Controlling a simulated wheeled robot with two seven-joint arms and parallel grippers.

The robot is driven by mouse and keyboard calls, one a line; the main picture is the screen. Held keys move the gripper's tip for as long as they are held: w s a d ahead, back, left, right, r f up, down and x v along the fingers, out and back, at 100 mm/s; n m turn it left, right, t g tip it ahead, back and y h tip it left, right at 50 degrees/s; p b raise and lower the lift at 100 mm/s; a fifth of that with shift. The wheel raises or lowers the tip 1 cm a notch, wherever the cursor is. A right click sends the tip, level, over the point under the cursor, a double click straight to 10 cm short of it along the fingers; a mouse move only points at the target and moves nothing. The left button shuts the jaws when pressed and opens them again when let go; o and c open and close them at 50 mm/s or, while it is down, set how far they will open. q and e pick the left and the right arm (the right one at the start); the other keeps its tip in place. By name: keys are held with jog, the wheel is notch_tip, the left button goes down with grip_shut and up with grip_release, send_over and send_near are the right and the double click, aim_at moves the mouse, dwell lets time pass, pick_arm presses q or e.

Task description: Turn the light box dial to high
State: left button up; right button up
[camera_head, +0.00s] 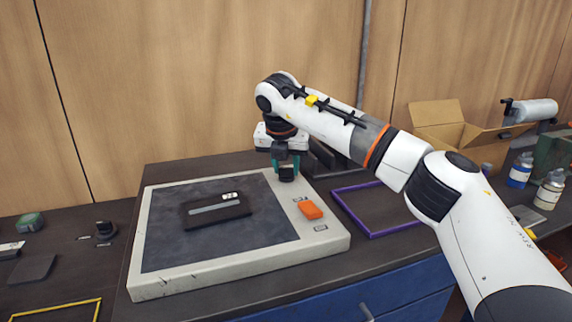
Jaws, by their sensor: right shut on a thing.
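The light box (165,285) is a pale, wide frame around a dark grey panel on the dark bench. A black dial (287,174) is at its far right corner. My right gripper (286,167) points down there, its teal fingers shut on the dial from both sides. The dial's pointer and any setting marks are too small or hidden to read. An orange block-like part (310,209) sits on the right border of the box, between small printed labels. My left gripper is out of view.
A black card-like piece (215,210) lies on the panel. A purple frame (374,232) lies to the right, under my right arm. An open cardboard box (437,113) and bottles (520,170) stand farther right. A wooden wall closes off the back.

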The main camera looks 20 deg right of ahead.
jog(key=o, duration=1)
jog(key=shift+r, duration=0.1)
jog(key=b+v, duration=0.1)
jog(key=v, duration=1.1)
jog(key=shift+s, duration=0.1)
